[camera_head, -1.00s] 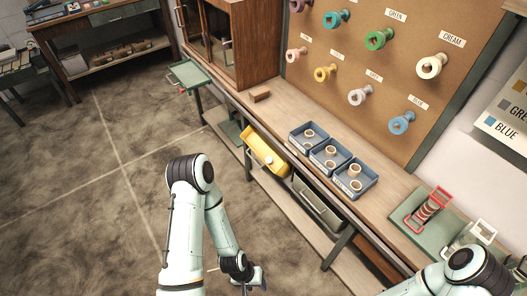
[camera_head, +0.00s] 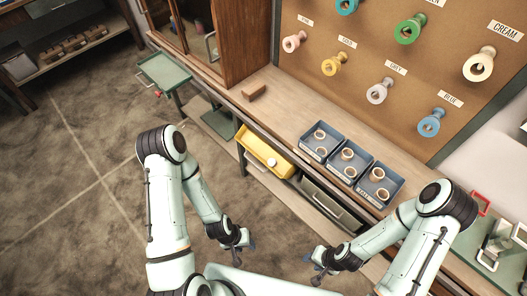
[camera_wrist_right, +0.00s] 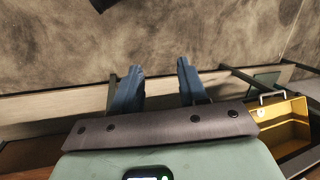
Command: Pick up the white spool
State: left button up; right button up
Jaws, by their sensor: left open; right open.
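A cream-white spool (camera_head: 479,65) hangs on the pegboard at the upper right, by a label reading CREAM. A pale grey spool (camera_head: 380,90) hangs lower left of it by a label reading GREY. I see no label reading white. My left gripper (camera_head: 240,246) is open and empty, low in front of the workbench. My right gripper (camera_head: 318,274) is also low in front of the bench, far below the spools. In the right wrist view its blue fingers (camera_wrist_right: 158,85) stand apart with nothing between them.
Blue bins (camera_head: 347,166) with small pale rings stand on the workbench (camera_head: 285,105). A yellow drawer (camera_head: 262,152) sticks out below the bench's front edge. A red frame (camera_head: 482,203) is at the right. A green tray (camera_head: 165,70) stands at the left. The left floor is open.

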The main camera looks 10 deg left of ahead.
aim_at(272, 162)
jog(key=i+j, duration=0.25)
jog(key=j, duration=0.15)
jog(key=i+j, duration=0.25)
jog(key=j, duration=0.15)
jog(key=i+j, duration=0.25)
jog(key=j, duration=0.15)
jog(key=i+j, duration=0.25)
jog(key=j, duration=0.1)
